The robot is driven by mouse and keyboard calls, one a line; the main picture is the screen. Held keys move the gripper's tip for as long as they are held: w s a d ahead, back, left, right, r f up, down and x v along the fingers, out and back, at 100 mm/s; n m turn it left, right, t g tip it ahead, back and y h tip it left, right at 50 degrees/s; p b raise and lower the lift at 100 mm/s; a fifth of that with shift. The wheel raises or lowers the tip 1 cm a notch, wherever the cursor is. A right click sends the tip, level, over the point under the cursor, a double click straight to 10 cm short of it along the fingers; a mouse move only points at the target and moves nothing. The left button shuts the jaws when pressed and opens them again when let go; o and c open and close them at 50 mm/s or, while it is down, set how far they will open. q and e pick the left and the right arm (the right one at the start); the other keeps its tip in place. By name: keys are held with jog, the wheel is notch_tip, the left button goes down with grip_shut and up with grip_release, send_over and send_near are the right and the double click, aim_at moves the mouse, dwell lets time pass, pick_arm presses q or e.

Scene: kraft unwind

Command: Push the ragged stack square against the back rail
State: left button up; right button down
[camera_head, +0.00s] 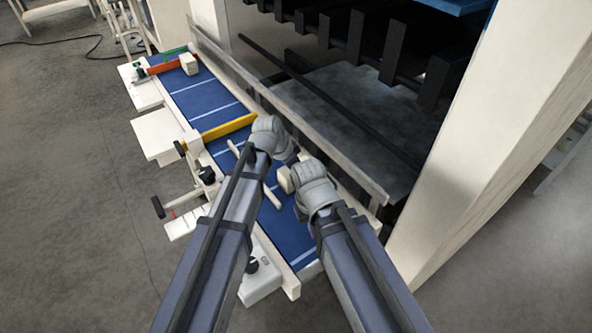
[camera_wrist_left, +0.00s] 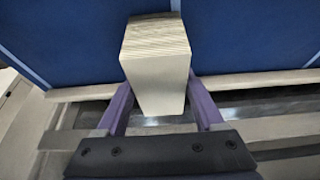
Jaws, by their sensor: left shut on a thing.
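A cream stack of thin sheets (camera_wrist_left: 157,80) sits between the two purple fingers of my left gripper (camera_wrist_left: 159,92) in the left wrist view. The fingers are shut on its sides, and the layered edges show on its upper face. In the head view, a cream stack (camera_head: 285,179) shows partly between my two wrists on the blue bed (camera_head: 207,100). The back rail (camera_head: 240,75) runs along the bed's far side. My left gripper (camera_head: 284,158) is beside this stack, its fingers hidden. My right gripper (camera_head: 297,174) is close by; its fingers cannot be made out.
Another cream block (camera_head: 189,63) stands at the bed's far left end by an orange bar (camera_head: 164,67). A yellow bar (camera_head: 229,127) crosses the bed. A pale stick (camera_head: 271,195) lies partly behind my left arm. Levers and knobs line the front edge. A cream post (camera_head: 480,140) stands right.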

pick_arm(q)
jog(key=shift+s+a+f, duration=0.1)
pick_arm(e)
jog(key=shift+f, duration=0.1)
dwell(0.6)
pick_arm(q)
jog(key=o, duration=1.4)
jog(key=p+v, duration=0.7)
jog(key=v, duration=0.1)
jog(key=shift+f, duration=0.1)
pick_arm(e)
notch_tip(320, 180, up, 7)
pick_arm(q)
jog(key=shift+s, duration=0.1)
pick_arm(e)
jog(key=shift+s, duration=0.1)
